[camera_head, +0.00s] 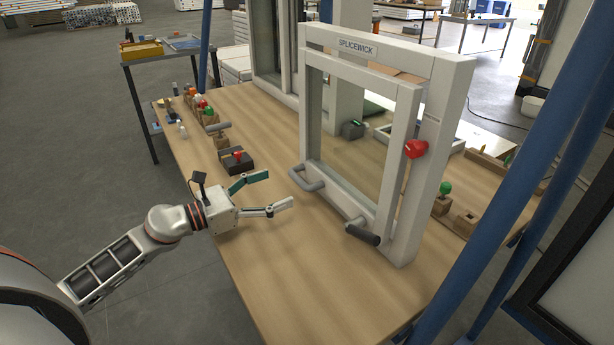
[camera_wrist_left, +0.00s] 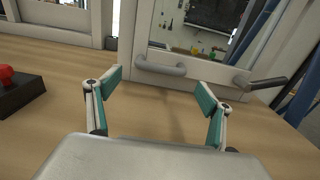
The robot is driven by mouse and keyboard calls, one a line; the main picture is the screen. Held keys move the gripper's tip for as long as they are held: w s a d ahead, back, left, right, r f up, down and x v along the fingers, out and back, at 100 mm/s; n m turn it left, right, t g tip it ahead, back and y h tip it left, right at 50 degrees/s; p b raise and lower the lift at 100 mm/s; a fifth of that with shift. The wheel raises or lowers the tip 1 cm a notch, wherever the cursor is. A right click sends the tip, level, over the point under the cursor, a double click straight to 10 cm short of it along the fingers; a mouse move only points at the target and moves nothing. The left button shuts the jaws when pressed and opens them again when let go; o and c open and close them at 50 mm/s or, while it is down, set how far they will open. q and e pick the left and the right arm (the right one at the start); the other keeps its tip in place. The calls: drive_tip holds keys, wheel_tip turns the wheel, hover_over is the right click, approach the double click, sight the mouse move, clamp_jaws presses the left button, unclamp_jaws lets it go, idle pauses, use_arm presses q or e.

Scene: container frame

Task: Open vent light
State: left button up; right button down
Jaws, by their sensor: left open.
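The vent light is a white-framed window (camera_head: 362,60) labelled SPLICEWICK, standing upright on the wooden table. Its sash sits in the frame and looks shut or nearly so. A grey bar handle (camera_head: 308,178) is on the lower left of the sash; it also shows in the left wrist view (camera_wrist_left: 160,68). A dark-gripped lever (camera_head: 362,234) is at the lower right, also in the left wrist view (camera_wrist_left: 266,83). My left gripper (camera_head: 280,189) is open and empty, left of the bar handle and apart from it. In the left wrist view its fingers (camera_wrist_left: 158,88) point toward the window. My right gripper is not in view.
A dark block with a red button (camera_head: 237,160) stands behind my left gripper. Several small coloured parts line the table's left edge (camera_head: 205,106). A blue post (camera_head: 500,190) rises at right. The table front is clear.

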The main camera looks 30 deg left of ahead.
sight(298, 177)
use_arm(q)
drive_tip(key=shift+w+d+r, duration=0.15)
drive_tip(key=shift+w, duration=0.2)
drive_tip(key=p+x, duration=0.1)
drive_tip(key=x, duration=0.4)
drive_tip(key=shift+w+d, duration=0.4)
drive_tip(key=shift+w, duration=0.25)
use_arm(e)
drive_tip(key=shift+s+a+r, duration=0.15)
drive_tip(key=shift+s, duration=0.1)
